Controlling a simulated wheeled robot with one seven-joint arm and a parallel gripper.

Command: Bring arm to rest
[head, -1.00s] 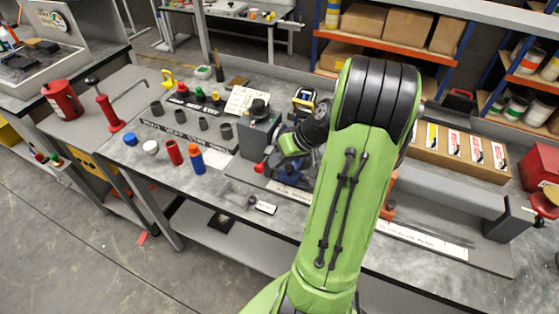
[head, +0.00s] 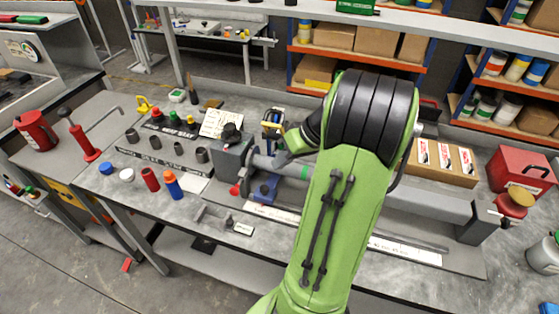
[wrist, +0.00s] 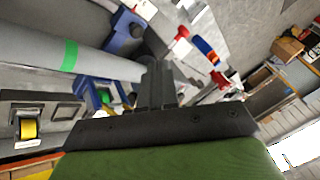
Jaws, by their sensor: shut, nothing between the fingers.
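My green and black arm rises across the middle of the head view over the workbench (head: 330,262). My gripper's dark fingers (wrist: 160,85) show in the wrist view, together and with nothing between them. In the head view they are hidden behind my arm. A grey tube (wrist: 32,47) with a green band lies to the left of the fingers in the wrist view. The tube also shows in the head view (head: 278,165), beside my arm. Whether the fingers touch the tube or a blue support (wrist: 122,32) cannot be told.
A red press handle (head: 84,143) and red jug (head: 36,131) are further left. A red box (head: 520,172) is at the right.

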